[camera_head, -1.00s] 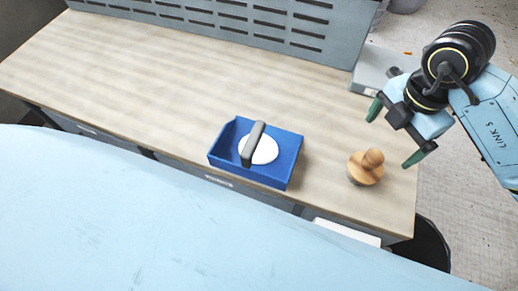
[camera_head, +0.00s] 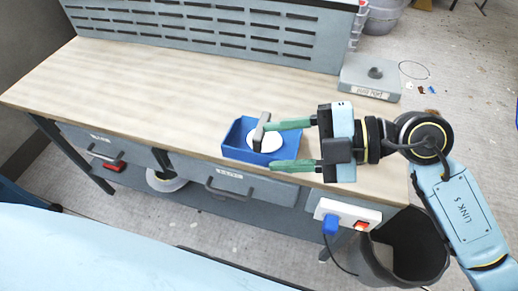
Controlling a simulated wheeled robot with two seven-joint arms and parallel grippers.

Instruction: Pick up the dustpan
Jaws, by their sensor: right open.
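The dustpan appears to be the blue tray-like pan (camera_head: 234,131) near the front edge of the wooden bench. A grey bar-shaped handle (camera_head: 261,131) stands over a white round disc (camera_head: 259,143) in it. My right gripper (camera_head: 271,146) is open and reaches in from the right, with nothing held. Its upper green finger is close to the handle and its lower one is by the pan's front right edge. I cannot tell whether either finger touches. The fingers and gripper body hide the pan's right side. My left gripper is not in view.
The wooden bench top (camera_head: 150,85) is clear to the left. A slotted grey panel (camera_head: 220,32) runs along its back. A grey block with a knob (camera_head: 368,80) sits at the back right. A dark bin (camera_head: 418,255) and a power socket (camera_head: 345,211) are at the right end.

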